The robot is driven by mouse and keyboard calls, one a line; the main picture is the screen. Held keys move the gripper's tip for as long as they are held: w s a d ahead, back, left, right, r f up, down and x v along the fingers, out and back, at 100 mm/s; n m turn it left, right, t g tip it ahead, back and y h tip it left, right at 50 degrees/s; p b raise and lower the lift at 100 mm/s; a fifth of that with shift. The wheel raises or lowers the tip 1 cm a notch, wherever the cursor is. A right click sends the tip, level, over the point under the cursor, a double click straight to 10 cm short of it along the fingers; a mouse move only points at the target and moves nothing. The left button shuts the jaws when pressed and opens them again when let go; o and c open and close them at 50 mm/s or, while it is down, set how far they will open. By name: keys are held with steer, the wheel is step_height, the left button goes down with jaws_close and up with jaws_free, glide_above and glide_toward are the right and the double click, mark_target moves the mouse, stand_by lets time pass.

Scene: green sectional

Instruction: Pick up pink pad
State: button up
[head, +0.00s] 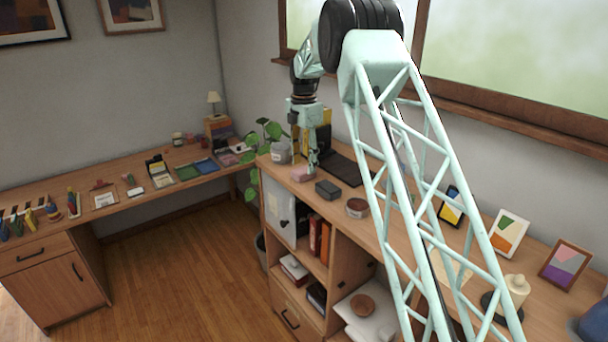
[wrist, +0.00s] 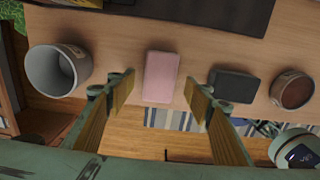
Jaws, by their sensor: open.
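The pink pad (wrist: 161,77) is a small pale pink block lying flat on the wooden desk top. In the wrist view it shows just beyond and between the fingertips of my gripper (wrist: 161,78), which is open and empty. One finger is on each side of the pad, with a gap on both sides. In the head view the pad (head: 302,174) lies near the desk's front edge, below my gripper (head: 312,168), which partly covers the view there. The height between fingertips and pad is hard to judge.
A grey cup (wrist: 58,70) stands left of the pad. A dark grey box (wrist: 234,85) is close on its right, then a round brown tin (wrist: 292,91). A black mat (wrist: 215,14) lies behind. The desk's front edge is close to the pad.

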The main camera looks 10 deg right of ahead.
mark_target(304, 170)
steer(key=shift+f, duration=1.85)
steer(key=shift+c, duration=0.4)
steer(key=c, duration=0.8)
